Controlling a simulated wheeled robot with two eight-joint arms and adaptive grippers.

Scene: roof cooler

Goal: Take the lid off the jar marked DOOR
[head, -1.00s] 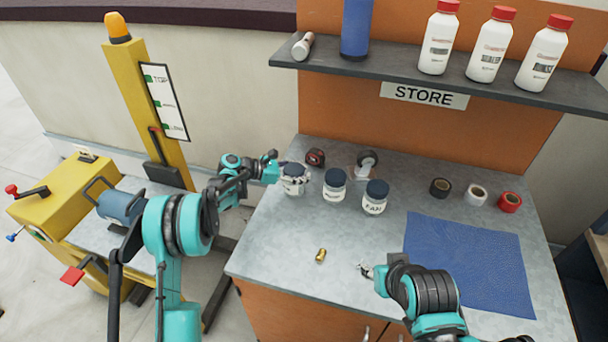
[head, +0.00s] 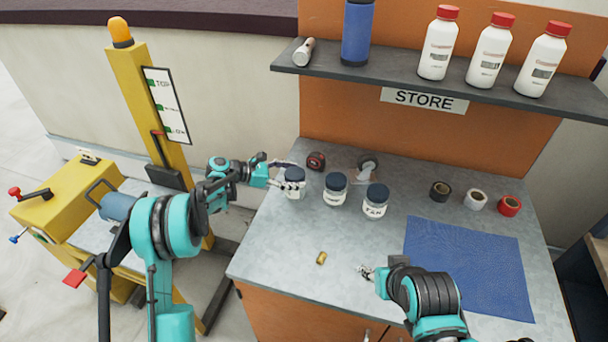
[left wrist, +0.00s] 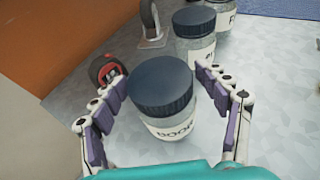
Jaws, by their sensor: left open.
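The jar marked DOOR (left wrist: 172,128) stands upright on the bench with its dark blue lid (left wrist: 160,82) on. In the head view the same jar (head: 296,190) is the leftmost of three jars. My left gripper (left wrist: 160,84) is open, with one finger on each side of the jar around lid height. I cannot tell whether either finger touches it. My right gripper (head: 366,271) is low over the front of the bench, beside no jar; its jaws are too small to judge.
The middle jar (head: 335,190) and the jar marked FAN (head: 376,202) stand to the right. A brass piece (head: 321,258) lies in front. A blue mat (head: 468,265) and tape rolls (head: 475,199) are at right. A shelf (head: 440,85) hangs above.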

